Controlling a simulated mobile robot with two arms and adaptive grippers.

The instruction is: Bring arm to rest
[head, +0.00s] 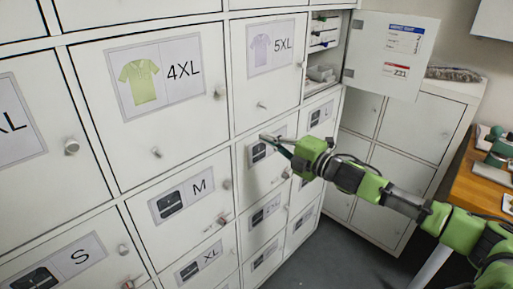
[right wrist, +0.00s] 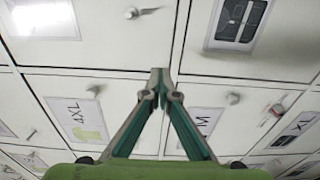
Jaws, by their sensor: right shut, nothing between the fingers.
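My right arm reaches in from the right of the head view. Its gripper (head: 270,139) is in front of a small locker door with a dark picture label, left of the door marked L. In the right wrist view the right gripper (right wrist: 159,78) has its two fingertips together, with nothing between them. The locker wall fills the background there. I cannot tell whether the fingertips touch the door. My left gripper is not in view.
White lockers fill the left and middle, including a 4XL door (head: 150,130) and a 5XL door (head: 268,85) with knobs. An open door (head: 390,55) sticks out at upper right beside shelves. A wooden table (head: 480,190) stands at far right. Grey floor (head: 350,255) is clear below.

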